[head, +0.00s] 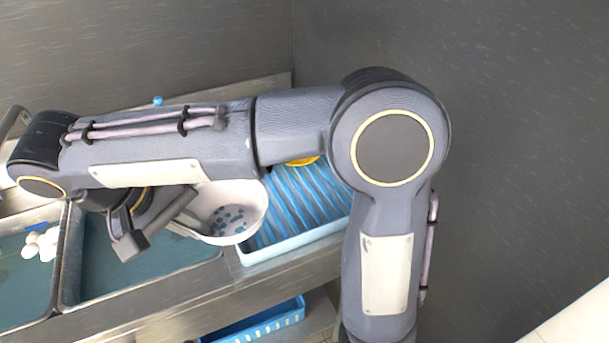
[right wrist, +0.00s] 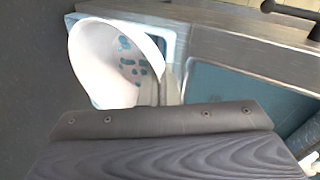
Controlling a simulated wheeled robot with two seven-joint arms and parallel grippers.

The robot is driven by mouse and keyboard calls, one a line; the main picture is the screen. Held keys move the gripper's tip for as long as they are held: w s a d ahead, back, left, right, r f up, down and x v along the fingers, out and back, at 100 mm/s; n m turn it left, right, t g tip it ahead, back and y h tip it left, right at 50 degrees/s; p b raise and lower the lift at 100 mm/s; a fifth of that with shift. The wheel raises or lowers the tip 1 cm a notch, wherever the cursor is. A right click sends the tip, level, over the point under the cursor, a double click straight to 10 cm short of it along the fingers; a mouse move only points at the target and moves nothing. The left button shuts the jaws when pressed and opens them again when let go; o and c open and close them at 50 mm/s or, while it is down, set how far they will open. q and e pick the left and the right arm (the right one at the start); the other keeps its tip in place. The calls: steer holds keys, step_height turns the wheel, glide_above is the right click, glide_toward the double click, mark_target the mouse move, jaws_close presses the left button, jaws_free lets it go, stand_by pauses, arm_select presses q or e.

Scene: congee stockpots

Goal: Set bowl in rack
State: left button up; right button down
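A white bowl (head: 245,206) with teal spots inside is tilted on its side, its opening facing me, in the head view. It hangs over the left part of the blue ribbed rack (head: 318,196) and the counter edge. My right gripper (head: 188,222) appears shut on the bowl's rim, at the bowl's left side. In the right wrist view the bowl (right wrist: 92,68) shows its pale outside and spotted inside, with the gripper fingers (right wrist: 164,88) at its rim. My right arm hides part of the rack. My left gripper is not in view.
A yellow item (head: 302,161) shows at the rack's back, partly hidden by my arm. Left of the rack are water-filled sink basins (head: 140,268), with white round things (head: 40,244) in the far left one. A blue crate (head: 262,322) sits below the counter.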

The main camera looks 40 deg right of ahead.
mark_target(224, 197)
steer(key=w+d+f, duration=0.1)
steer(key=d, duration=0.1)
steer(key=w+d+f, duration=0.1)
steer(key=d, duration=0.2)
steer(key=w+d+f, duration=0.2)
steer(key=d, duration=0.1)
steer(key=shift+w, duration=0.1)
steer(key=d+f, duration=0.1)
steer(key=w+d+f, duration=0.1)
steer(key=f, duration=0.1)
steer(key=w+d+f, duration=0.1)
steer(key=f, duration=0.1)
steer(key=shift+d, duration=0.25)
steer(key=shift+w+d+f, duration=0.1)
steer(key=shift+d+f, duration=0.05)
steer(key=shift+f, duration=0.85)
steer(key=shift+w+d+f, duration=0.1)
steer(key=shift+f, duration=0.85)
steer(key=shift+f, duration=0.15)
steer(key=c, duration=1.7)
jaws_free()
